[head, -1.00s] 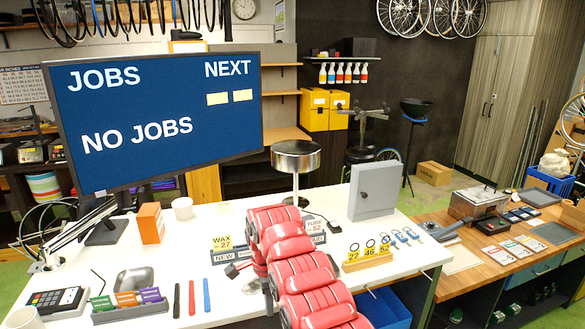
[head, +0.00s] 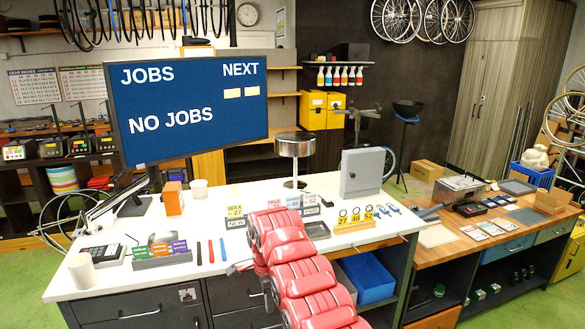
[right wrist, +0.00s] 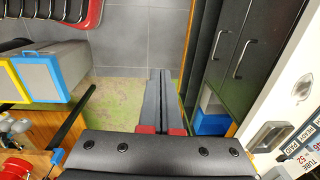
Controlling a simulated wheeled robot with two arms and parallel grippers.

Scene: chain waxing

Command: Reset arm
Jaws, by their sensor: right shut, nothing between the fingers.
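My right arm, with red padded covers, rises from the bottom middle in the head view. Its gripper (head: 237,268) is small there and pokes out left of the forearm by the white bench's front edge. In the right wrist view the two dark fingers (right wrist: 160,76) with red parts lie together, shut and empty, above the floor. My left arm and gripper are not in the head view.
The white bench (head: 135,235) carries a screen (head: 185,145) reading NO JOBS, an orange box (head: 173,198), colored packs, tools, number tags and a grey cabinet (head: 362,172). A wooden bench (head: 465,250) stands right. Drawer fronts and handles (right wrist: 243,58) show beside the fingers.

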